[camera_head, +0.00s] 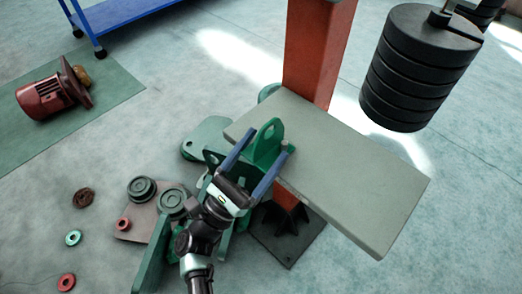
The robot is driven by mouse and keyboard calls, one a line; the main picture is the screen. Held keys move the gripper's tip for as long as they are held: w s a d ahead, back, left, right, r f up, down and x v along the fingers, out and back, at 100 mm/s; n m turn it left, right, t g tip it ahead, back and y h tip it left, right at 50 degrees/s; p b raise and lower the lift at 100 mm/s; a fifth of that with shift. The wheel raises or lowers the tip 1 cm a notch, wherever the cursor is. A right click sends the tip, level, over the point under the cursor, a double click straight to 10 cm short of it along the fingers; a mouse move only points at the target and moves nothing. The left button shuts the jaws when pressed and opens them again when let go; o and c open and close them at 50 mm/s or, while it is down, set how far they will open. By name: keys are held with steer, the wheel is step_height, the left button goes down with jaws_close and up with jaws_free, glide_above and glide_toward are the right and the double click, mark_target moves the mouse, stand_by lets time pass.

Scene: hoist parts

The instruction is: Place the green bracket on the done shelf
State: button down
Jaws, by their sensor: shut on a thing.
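The green bracket (267,140), an upright plate with a hole near its top, is between the blue fingers of my gripper (267,146). My gripper is shut on it. The bracket is at the left end of a flat grey shelf (355,185) fixed to a red post (318,50). Its lower part is partly hidden by my fingers, and I cannot tell whether it touches the shelf top. The name of the shelf does not show.
Black stacked weights (415,75) hang or stand right of the post. Several green plates (208,135) lie below the shelf's left end. Pulleys (143,188) and rings (73,238) lie at left. A red motor (45,98) rests on a green mat. The shelf's right part is bare.

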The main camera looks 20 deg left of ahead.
steer(key=shift+r, duration=0.1)
steer(key=shift+c, duration=0.9)
jaws_free()
steer(key=shift+f+b, duration=0.25)
steer(key=shift+b, duration=0.05)
steer(key=shift+o, duration=0.9)
steer(key=shift+r, duration=0.1)
steer(key=shift+r+p, duration=0.25)
steer(key=shift+p, duration=0.15)
steer(key=b+v, duration=0.3)
steer(key=v, duration=0.9)
